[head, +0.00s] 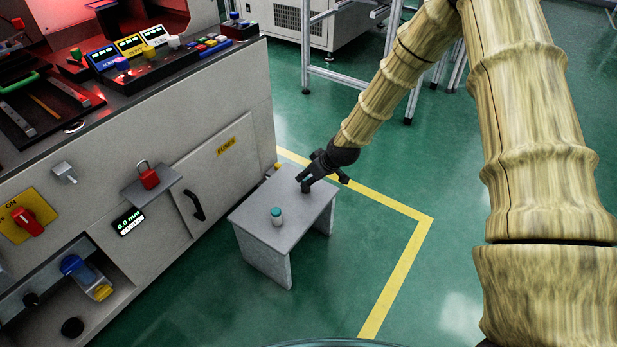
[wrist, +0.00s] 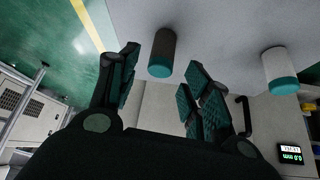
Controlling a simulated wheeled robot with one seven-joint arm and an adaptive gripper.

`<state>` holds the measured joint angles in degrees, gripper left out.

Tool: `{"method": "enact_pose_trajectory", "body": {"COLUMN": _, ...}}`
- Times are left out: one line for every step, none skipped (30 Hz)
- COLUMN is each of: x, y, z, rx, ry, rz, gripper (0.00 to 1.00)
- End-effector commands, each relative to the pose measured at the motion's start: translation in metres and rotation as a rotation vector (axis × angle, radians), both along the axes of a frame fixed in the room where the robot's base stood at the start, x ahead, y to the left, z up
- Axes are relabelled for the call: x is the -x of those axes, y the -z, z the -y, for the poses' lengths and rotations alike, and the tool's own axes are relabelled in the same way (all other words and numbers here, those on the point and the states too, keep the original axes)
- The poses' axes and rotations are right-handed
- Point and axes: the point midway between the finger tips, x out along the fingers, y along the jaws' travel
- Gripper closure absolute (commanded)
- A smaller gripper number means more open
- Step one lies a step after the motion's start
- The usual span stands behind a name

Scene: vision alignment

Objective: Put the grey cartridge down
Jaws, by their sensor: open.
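The grey cartridge (head: 305,188) stands on the small grey table (head: 252,226), near its far right side. In the wrist view the grey cartridge (wrist: 161,55) shows between my two fingers, with a gap to each in the picture. My gripper (head: 312,178) is over the table at the cartridge, its dark fingers partly hiding it. In the wrist view my gripper (wrist: 163,76) is open, its teal-padded fingers spread. The cartridge looks upright and seems to rest on the table top.
A whitish cartridge with a teal end (head: 277,216) stands nearer on the same table; the wrist view shows it at right (wrist: 280,70). A machine cabinet (head: 225,150) with a red padlock (head: 148,177) stands left of the table. Green floor (head: 370,240) with yellow tape lies right.

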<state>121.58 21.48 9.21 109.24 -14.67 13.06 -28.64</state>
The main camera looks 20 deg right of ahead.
Motion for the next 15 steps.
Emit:
{"method": "enact_pose_trajectory", "body": {"x": 0.005, "y": -0.013, "z": 0.002, "rx": -0.001, "ry": 0.001, "rz": 0.001, "gripper": 0.52}}
{"method": "enact_pose_trajectory", "body": {"x": 0.007, "y": -0.018, "z": 0.003, "rx": 0.0, "ry": 0.0, "rz": 0.001, "gripper": 0.52}}
{"method": "enact_pose_trajectory", "body": {"x": 0.011, "y": -0.024, "z": 0.005, "rx": 0.0, "ry": 0.0, "rz": 0.001, "gripper": 0.52}}
{"method": "enact_pose_trajectory", "body": {"x": 0.014, "y": -0.029, "z": 0.007, "rx": 0.0, "ry": 0.001, "rz": 0.0, "gripper": 0.52}}
{"method": "enact_pose_trajectory", "body": {"x": 0.016, "y": -0.033, "z": 0.008, "rx": -0.001, "ry": 0.001, "rz": 0.001, "gripper": 0.52}}
{"method": "enact_pose_trajectory", "body": {"x": 0.02, "y": -0.04, "z": 0.01, "rx": 0.0, "ry": 0.0, "rz": 0.0, "gripper": 0.52}}
{"method": "enact_pose_trajectory", "body": {"x": 0.023, "y": -0.044, "z": 0.011, "rx": 0.0, "ry": 0.0, "rz": 0.0, "gripper": 0.52}}
{"method": "enact_pose_trajectory", "body": {"x": 0.025, "y": -0.048, "z": 0.012, "rx": 0.0, "ry": 0.0, "rz": 0.0, "gripper": 0.52}}
{"method": "enact_pose_trajectory", "body": {"x": 0.028, "y": -0.054, "z": 0.014, "rx": 0.0, "ry": 0.0, "rz": 0.001, "gripper": 0.52}}
{"method": "enact_pose_trajectory", "body": {"x": 0.031, "y": -0.057, "z": 0.015, "rx": -0.001, "ry": -0.001, "rz": 0.001, "gripper": 0.52}}
{"method": "enact_pose_trajectory", "body": {"x": 0.033, "y": -0.061, "z": 0.016, "rx": -0.001, "ry": -0.001, "rz": 0.0, "gripper": 0.52}}
{"method": "enact_pose_trajectory", "body": {"x": 0.036, "y": -0.065, "z": 0.018, "rx": 0.0, "ry": 0.0, "rz": 0.0, "gripper": 0.52}}
{"method": "enact_pose_trajectory", "body": {"x": 0.037, "y": -0.068, "z": 0.019, "rx": 0.0, "ry": 0.0, "rz": 0.0, "gripper": 0.52}}
{"method": "enact_pose_trajectory", "body": {"x": 0.039, "y": -0.07, "z": 0.02, "rx": 0.0, "ry": 0.0, "rz": 0.0, "gripper": 0.52}}
{"method": "enact_pose_trajectory", "body": {"x": 0.041, "y": -0.073, "z": 0.021, "rx": 0.0, "ry": 0.0, "rz": 0.0, "gripper": 0.52}}
